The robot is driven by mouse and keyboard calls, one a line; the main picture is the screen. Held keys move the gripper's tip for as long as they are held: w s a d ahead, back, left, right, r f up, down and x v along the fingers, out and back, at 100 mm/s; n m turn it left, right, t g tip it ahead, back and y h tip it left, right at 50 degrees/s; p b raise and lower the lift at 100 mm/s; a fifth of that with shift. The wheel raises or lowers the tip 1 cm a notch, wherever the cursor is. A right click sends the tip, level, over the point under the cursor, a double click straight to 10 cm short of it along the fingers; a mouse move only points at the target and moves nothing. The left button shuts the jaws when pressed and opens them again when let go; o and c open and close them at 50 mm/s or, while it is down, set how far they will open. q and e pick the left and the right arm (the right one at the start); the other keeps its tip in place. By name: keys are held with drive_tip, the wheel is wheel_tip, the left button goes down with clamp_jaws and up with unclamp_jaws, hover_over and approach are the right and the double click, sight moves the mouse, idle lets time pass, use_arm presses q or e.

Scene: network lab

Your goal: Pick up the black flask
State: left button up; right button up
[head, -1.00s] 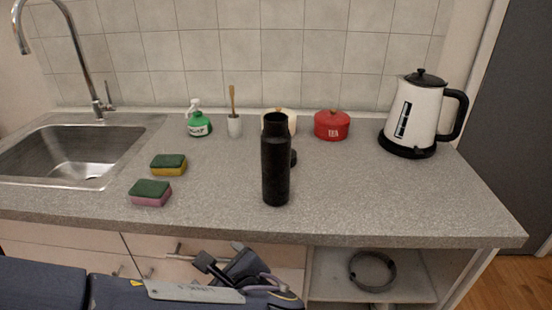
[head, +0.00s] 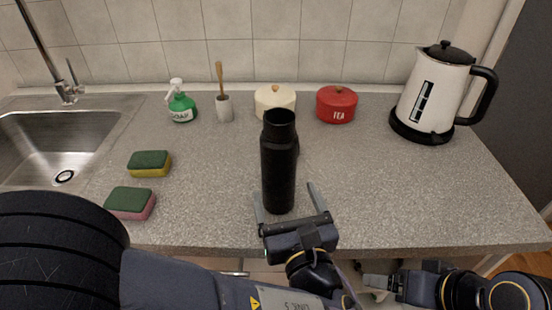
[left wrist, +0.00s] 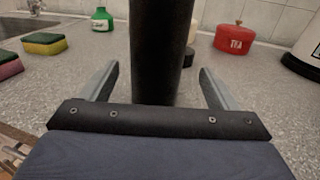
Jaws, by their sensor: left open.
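The black flask (head: 279,165) stands upright on the grey counter near its front edge. It also shows in the left wrist view (left wrist: 160,50), straight ahead, with its top cut off. My left gripper (head: 287,197) is open at the flask's lower part, one finger to each side of it. In the left wrist view the fingers (left wrist: 159,80) stand apart, with visible gaps between them and the flask. My right gripper (head: 378,281) is low at the counter's front edge, away from the flask; its finger opening is not clear.
Two sponges (head: 149,164) (head: 130,203) lie to the left by the sink (head: 60,140). A soap bottle (head: 181,106), a brush cup (head: 224,108), a cream pot (head: 275,100) and a red tea pot (head: 337,104) stand behind. A kettle (head: 433,95) stands at the right.

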sight(277, 172)
use_arm(q)
drive_tip(key=x, duration=0.5)
drive_tip(key=shift+w+a+r, duration=0.3)
drive_tip(key=shift+r, duration=0.05)
drive_tip(key=shift+w, duration=0.45)
drive_tip(key=c, duration=1.3)
drive_tip(key=shift+r, duration=0.15)
